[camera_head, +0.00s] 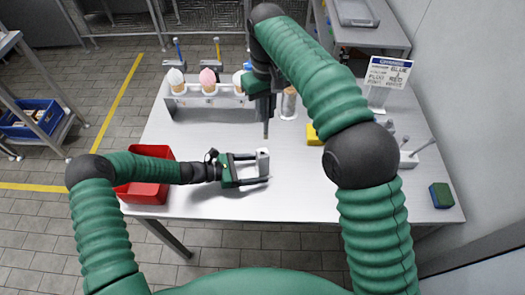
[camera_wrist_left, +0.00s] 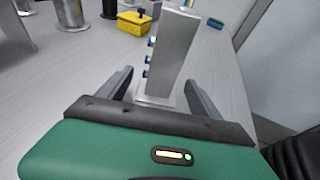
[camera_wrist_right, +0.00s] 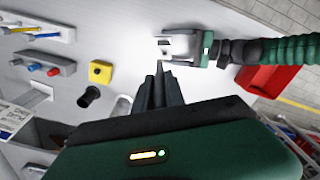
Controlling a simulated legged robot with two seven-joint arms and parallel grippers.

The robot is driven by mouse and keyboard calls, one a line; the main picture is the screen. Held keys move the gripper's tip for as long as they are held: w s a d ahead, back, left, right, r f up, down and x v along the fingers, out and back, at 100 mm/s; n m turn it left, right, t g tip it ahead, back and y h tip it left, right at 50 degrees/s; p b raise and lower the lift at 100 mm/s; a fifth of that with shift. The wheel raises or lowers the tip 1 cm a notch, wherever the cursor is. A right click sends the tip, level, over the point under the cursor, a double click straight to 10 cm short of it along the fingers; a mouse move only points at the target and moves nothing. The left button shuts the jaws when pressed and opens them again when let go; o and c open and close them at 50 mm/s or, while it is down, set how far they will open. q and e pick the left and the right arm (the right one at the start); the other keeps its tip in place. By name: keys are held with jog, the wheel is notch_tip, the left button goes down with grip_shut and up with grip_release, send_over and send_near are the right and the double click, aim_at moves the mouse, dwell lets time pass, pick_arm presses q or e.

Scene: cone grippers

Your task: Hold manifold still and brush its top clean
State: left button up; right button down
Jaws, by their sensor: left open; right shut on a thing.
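The manifold is a grey metal block (camera_head: 263,154) standing upright on the table, with blue fittings down one side in the left wrist view (camera_wrist_left: 176,45). My left gripper (camera_head: 261,169) is open, with its fingers on either side of the manifold. The left wrist view shows gaps between both fingers and the block. My right gripper (camera_head: 266,122) points down behind the manifold in the head view. Its fingers (camera_wrist_right: 161,78) are closed together on a thin thing, mostly hidden; I cannot tell if it is the brush. The manifold's top (camera_wrist_right: 180,46) shows beyond the right fingertips.
A rack (camera_head: 205,98) with cones stands at the back left; a metal cylinder (camera_head: 289,103) is right of it. A yellow block (camera_head: 313,135), a sign (camera_head: 388,75) and a green-blue block (camera_head: 441,195) are on the right. A red bin (camera_head: 145,192) sits left. The front table is clear.

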pick_arm(q)
jog(key=o, duration=0.6)
